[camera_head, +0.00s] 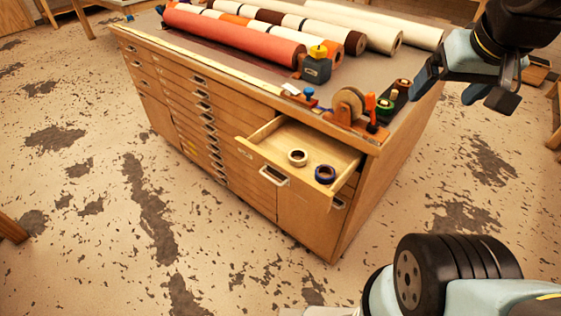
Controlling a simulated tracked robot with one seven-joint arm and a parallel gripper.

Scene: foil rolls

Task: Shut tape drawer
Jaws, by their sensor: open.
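The tape drawer (264,166) is pulled out at the top right end of the wooden cabinet (310,214). My gripper (458,92) is open and empty at the upper right, beyond the cabinet's right edge in the picture. It is apart from the drawer.
Foil rolls (234,36) lie across the cabinet top. The worn floor (120,230) in front is clear.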

